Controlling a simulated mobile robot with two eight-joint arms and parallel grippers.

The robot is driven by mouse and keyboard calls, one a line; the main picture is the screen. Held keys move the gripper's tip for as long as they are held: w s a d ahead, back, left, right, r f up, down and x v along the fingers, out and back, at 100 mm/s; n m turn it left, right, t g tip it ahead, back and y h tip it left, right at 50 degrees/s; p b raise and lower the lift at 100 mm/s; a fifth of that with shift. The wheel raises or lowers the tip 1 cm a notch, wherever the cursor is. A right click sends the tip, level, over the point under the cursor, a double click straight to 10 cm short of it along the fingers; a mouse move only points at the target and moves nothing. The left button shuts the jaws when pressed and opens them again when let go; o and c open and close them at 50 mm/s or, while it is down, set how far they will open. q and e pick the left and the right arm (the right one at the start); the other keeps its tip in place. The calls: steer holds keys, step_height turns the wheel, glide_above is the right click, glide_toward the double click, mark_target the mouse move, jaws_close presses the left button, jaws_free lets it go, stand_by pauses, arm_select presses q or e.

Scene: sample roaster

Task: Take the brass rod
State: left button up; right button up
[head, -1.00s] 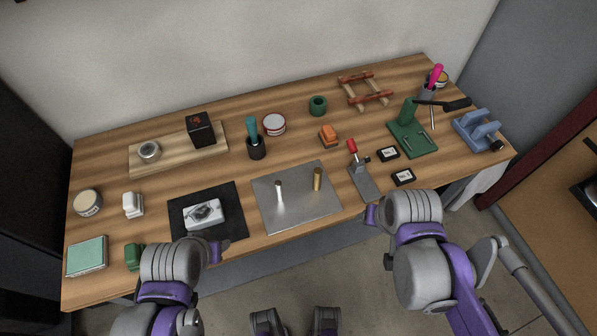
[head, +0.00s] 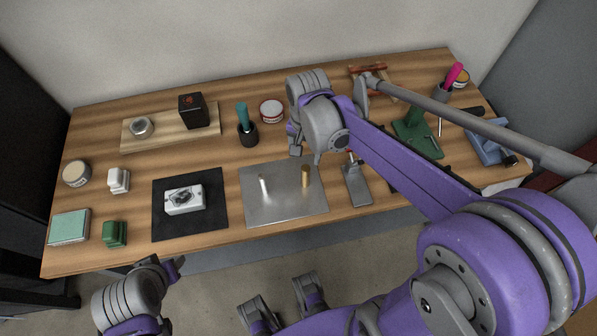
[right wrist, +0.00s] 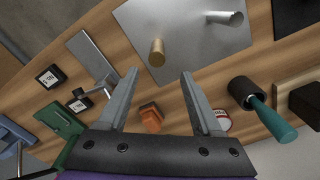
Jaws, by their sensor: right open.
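The brass rod (head: 305,176) stands upright on the right part of a grey metal plate (head: 284,210). A silver rod (head: 264,185) stands on the same plate to its left. My right gripper (head: 295,148) is above the table, on the far side of the brass rod. In the right wrist view its open, empty fingers (right wrist: 159,73) point toward the brass rod (right wrist: 157,52), which shows just beyond the tips and between their lines, apart from them. My left gripper (head: 175,266) is low at the table's front edge; its jaws are not clear.
A lever tool on a grey base (head: 357,187) stands right of the plate. A black cup with a teal handle (head: 247,134) and a red-and-white tin (head: 271,111) are behind it. A black mat (head: 160,225) with a white device lies left. An orange block (right wrist: 151,118) is near the right fingers.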

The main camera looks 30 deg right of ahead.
mark_target(305, 175)
step_height(305, 175, down, 4)
steer(key=shift+a+f+b, duration=0.1)
steer(key=shift+b, duration=0.2)
steer(key=shift+s+f+b, duration=0.2)
steer(key=shift+s+f, duration=0.05)
steer(key=shift+f, duration=1.25)
steer(key=shift+s+f+b, duration=0.2)
steer(key=shift+f, duration=1.3)
jaws_close()
